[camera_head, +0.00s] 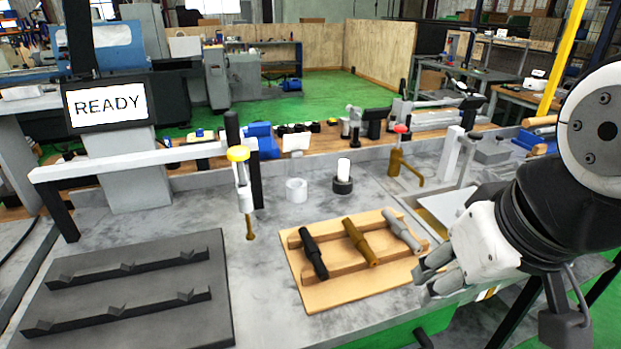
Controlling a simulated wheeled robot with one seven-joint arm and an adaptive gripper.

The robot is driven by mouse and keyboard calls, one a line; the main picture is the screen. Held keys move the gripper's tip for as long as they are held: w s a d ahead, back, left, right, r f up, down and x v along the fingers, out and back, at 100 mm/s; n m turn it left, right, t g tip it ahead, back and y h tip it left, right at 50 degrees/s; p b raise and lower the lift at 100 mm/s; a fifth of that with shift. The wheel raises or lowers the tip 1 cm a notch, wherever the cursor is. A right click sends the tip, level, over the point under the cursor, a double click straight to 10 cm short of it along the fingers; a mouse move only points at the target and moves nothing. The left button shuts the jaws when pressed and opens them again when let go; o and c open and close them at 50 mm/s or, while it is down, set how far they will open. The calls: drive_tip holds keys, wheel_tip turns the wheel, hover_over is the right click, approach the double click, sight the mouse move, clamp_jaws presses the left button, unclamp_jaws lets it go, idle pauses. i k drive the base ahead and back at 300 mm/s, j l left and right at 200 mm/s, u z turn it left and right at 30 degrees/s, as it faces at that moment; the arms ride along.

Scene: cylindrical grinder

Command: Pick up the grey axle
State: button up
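The grey axle (402,231) lies on the right side of a wooden rack (318,292), across its two rails. A brown axle (360,242) lies in the middle of the rack and a black axle (313,253) on the left. My gripper (428,281) is in front and to the right of the grey axle, apart from it, near the rack's right edge. Its two fingers point left with a gap between them, and nothing shows in it. No axle is hidden by the gripper.
A dark fixture with notched rails (130,320) lies at the left.

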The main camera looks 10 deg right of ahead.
sight(400, 229)
drive_tip(key=u, duration=1.2)
drive_tip(key=z, duration=1.5)
drive_tip(key=i+l, duration=0.15)
drive_tip(key=l, duration=0.25)
drive_tip(key=i+l+u, duration=0.1)
drive_tip(key=l, duration=0.3)
drive_tip(key=i+l, duration=0.15)
drive_tip(key=l, duration=0.3)
